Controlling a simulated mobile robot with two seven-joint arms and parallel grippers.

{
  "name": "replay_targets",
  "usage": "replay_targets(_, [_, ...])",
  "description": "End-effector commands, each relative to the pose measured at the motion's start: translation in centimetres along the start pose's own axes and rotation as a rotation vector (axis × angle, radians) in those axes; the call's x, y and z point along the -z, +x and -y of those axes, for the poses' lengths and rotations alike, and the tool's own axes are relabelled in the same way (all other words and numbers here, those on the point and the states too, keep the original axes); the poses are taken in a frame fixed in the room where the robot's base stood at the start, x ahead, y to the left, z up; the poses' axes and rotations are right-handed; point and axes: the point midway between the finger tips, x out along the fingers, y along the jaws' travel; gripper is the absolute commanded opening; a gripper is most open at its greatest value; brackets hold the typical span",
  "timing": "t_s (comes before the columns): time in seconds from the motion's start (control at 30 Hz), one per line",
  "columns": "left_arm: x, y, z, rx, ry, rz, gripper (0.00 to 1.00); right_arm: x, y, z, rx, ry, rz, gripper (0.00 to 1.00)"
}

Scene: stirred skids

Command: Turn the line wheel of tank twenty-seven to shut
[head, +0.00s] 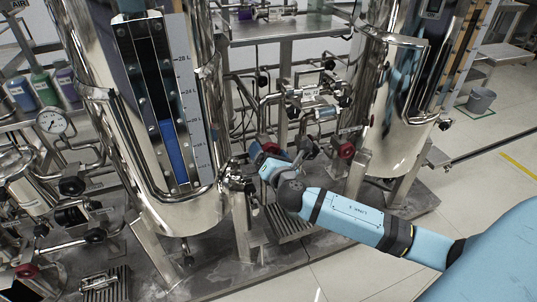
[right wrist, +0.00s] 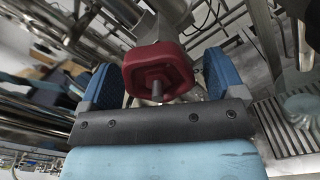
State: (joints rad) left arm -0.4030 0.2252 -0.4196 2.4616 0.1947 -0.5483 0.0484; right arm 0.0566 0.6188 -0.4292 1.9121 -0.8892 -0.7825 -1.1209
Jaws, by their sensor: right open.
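A dark red line wheel (right wrist: 158,68) with a rounded squarish rim and a central stem fills the middle of the right wrist view. My right gripper (right wrist: 160,84) is open, with one blue-padded finger on each side of the wheel. Narrow gaps seem to show between pads and rim; I cannot tell whether either pad touches. In the head view my right gripper (head: 264,160) is low between the two big steel tanks, and a bit of red shows by its fingers. No tank number is readable, so I cannot confirm which tank this wheel belongs to. My left gripper is out of view.
A tall steel tank (head: 205,205) with a level gauge (head: 168,95) stands left of the gripper. Another tank (head: 398,140) stands to the right, with a second red wheel (head: 347,151) near it. Pipes and valves (head: 318,95) crowd behind. Open floor (head: 350,275) lies in front.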

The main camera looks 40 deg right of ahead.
Motion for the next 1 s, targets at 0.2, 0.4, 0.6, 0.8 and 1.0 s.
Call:
replay_targets(0.2, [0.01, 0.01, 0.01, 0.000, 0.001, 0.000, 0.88, 0.00, -0.03, 0.01, 0.000, 0.000, 0.000, 0.61])
replay_targets(0.4, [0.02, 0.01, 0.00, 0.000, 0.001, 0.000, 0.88, 0.00, -0.04, 0.01, 0.000, 0.001, 0.000, 0.39])
replay_targets(0.6, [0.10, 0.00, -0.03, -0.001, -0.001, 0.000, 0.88, 0.00, -0.05, -0.02, 0.001, 0.027, 0.000, 0.39])
replay_targets(0.8, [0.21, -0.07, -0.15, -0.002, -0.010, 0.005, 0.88, -0.03, -0.05, -0.14, 0.001, 0.121, 0.000, 0.39])
replay_targets(1.0, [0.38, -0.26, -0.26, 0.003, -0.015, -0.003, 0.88, -0.02, -0.08, -0.24, 0.002, 0.284, 0.001, 0.39])
